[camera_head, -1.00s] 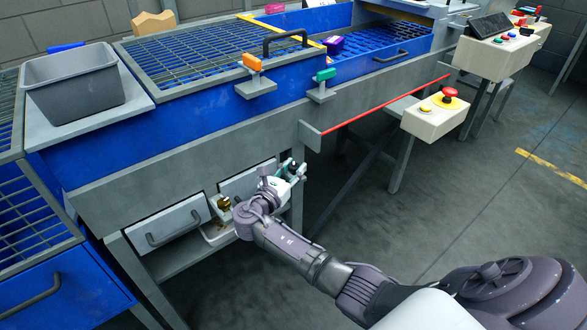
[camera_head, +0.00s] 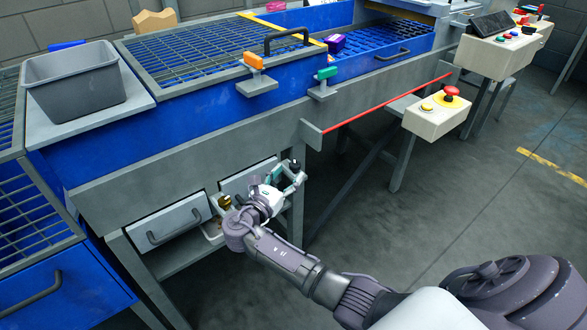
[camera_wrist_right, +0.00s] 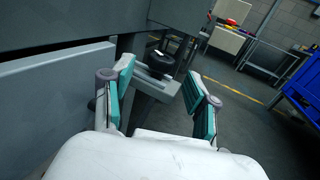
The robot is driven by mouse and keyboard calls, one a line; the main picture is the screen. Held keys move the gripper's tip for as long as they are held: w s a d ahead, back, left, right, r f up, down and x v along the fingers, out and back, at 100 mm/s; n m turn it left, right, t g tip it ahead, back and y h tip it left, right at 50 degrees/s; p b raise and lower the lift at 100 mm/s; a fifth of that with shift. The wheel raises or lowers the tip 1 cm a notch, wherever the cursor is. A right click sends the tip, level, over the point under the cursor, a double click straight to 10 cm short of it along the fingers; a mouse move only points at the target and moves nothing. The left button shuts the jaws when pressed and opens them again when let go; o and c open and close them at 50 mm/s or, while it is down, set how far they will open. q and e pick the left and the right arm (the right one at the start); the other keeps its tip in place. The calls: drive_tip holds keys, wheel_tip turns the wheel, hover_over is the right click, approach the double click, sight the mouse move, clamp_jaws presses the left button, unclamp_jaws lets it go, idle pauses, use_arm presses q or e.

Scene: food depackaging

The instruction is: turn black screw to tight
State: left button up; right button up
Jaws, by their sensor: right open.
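The black screw (camera_wrist_right: 160,66) is a dark round knob on a grey bracket (camera_wrist_right: 153,85) below the machine's front. In the wrist view it shows between the two teal-padded fingers of my right gripper (camera_wrist_right: 159,72), somewhat beyond their tips. The gripper is open, with a finger to either side of the knob and no visible contact. In the head view my right gripper (camera_head: 287,176) is beside a front leg of the machine, and the black screw (camera_head: 295,163) shows small at its fingertips. Whether the screw is tight cannot be seen. My left gripper is not in view.
The grey machine panel (camera_wrist_right: 50,95) stands close on the left in the wrist view. A closed drawer (camera_head: 167,228) and a brass-coloured part (camera_head: 225,202) lie left of the gripper. A red rod (camera_head: 385,105) runs above right. The floor (camera_head: 440,205) to the right is clear.

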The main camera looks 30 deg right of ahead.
drive_tip(key=v, duration=0.8)
drive_tip(key=shift+f, duration=0.1)
